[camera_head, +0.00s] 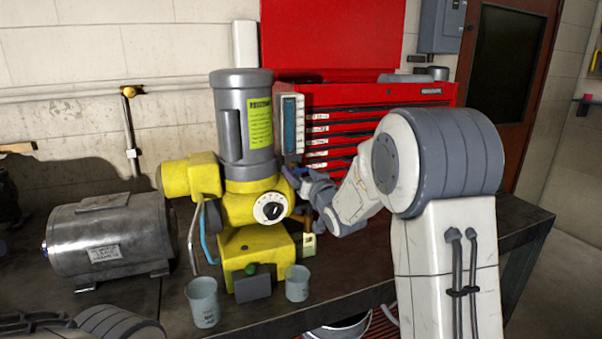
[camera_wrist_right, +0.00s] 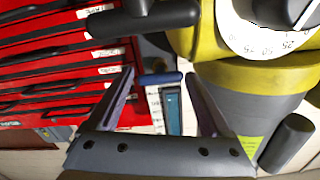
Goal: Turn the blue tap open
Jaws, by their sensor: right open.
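The blue tap (camera_wrist_right: 160,78) shows in the right wrist view as a short blue bar handle beside the yellow pump body. The yellow machine (camera_head: 258,250) with a grey motor on top stands on the bench in the head view. My right gripper (camera_head: 303,181) is at the machine's right side, beyond the dial. In the right wrist view my right gripper (camera_wrist_right: 159,73) is open, with the blue handle between its fingertips. I see no clear grip on it. In the head view the fingers largely hide the tap. My left gripper is not in view.
A black T-shaped handle (camera_wrist_right: 145,18) is close to the blue one. A white dial (camera_head: 270,208) faces front. Two beakers, left (camera_head: 203,302) and right (camera_head: 297,283), stand before the machine. A grey motor (camera_head: 110,240) lies left, and a red tool chest (camera_head: 370,110) stands behind.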

